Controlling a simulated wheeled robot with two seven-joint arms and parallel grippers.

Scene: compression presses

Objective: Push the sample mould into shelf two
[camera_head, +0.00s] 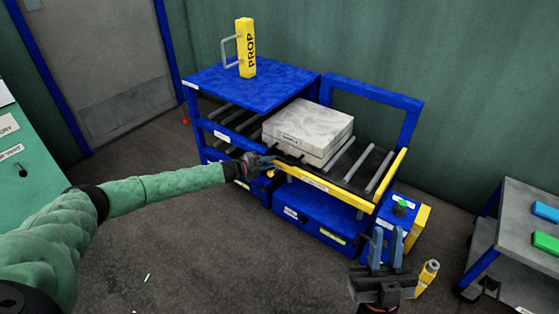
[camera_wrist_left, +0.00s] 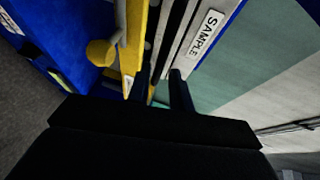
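The sample mould (camera_head: 310,128), a grey-white slab block with a small label, lies flat on the roller table (camera_head: 373,168), partly at the opening of the blue rack (camera_head: 240,84). The rack's shelf labels are too small to read, so I cannot tell which is shelf two. My left gripper (camera_head: 268,162) is at the near left corner of the mould, by the yellow front rail; contact cannot be told. In the left wrist view its fingers (camera_wrist_left: 160,82) stand apart near a SAMPLE label (camera_wrist_left: 205,38). My right gripper (camera_head: 386,250) is open and empty, front right.
A blue upright frame (camera_head: 378,96) rises behind the rollers. A blue box with a green button (camera_head: 398,212) stands at the right. A grey trolley (camera_head: 510,240) is further right.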

